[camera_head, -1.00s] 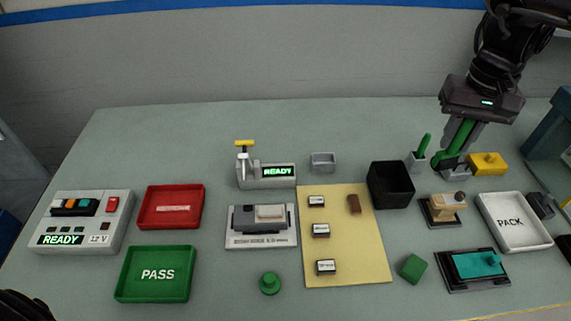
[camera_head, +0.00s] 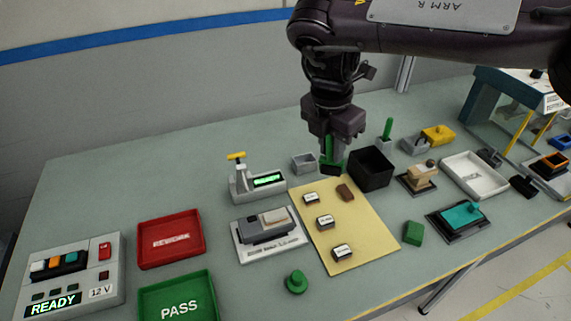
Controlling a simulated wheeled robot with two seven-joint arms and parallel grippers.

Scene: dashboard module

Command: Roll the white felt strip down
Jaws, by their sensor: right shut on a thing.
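My right gripper (camera_head: 333,150) comes down from the top and is shut on a green tool (camera_head: 326,157) with a dark lower end (camera_head: 330,170). It holds the tool by the back of the yellow mat (camera_head: 370,225), left of the black open box (camera_head: 371,168). The fingers partly hide the tool, and I cannot tell whether its end touches the table. Several small white-topped dark blocks, such as the front one (camera_head: 342,251), and a brown block (camera_head: 345,192) lie on the mat. I cannot make out a white felt strip for certain. My left gripper is out of view.
Red (camera_head: 171,260) and green PASS (camera_head: 178,309) trays lie further left. A green knob (camera_head: 296,282) stands in front. A white tray (camera_head: 476,175) lies right.

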